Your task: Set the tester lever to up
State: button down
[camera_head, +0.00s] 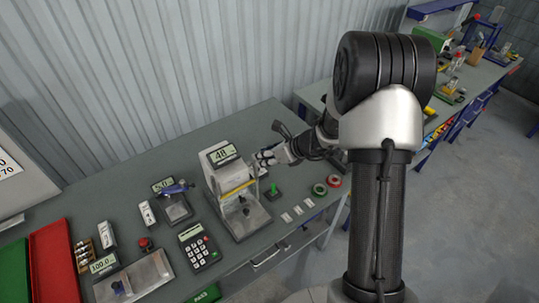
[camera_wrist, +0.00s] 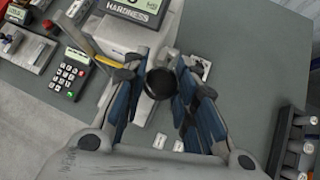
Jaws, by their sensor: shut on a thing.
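The hardness tester (camera_head: 240,210) stands on the grey-green bench, with a lit display on its head and a yellow bar across its front.
Right of the tester are a green-handled part (camera_head: 273,191), small white tags (camera_head: 297,210) and green and red tape rolls (camera_head: 334,181). A calculator-like keypad (camera_head: 198,247) stands to its left. A red tray (camera_head: 53,262) lies far left. Bare bench shows behind the tester.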

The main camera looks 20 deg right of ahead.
jog(key=shift+w+a+r+p, duration=0.25)
jog(key=shift+w+r, duration=0.25)
jog(key=shift+w, duration=0.2)
jog(key=shift+w+a+r+p, duration=0.2)
jog(key=shift+w+r, duration=0.25)
jog(key=shift+w, duration=0.2)
jog(key=c, duration=1.8)
grip_release()
jog(key=shift+d+r, duration=0.1)
jog(key=o, duration=0.5)
jog(key=shift+s, duration=0.1)
jog(key=shift+f, duration=0.2)
jog(key=v, duration=1.2)
jog(key=shift+s, duration=0.1)
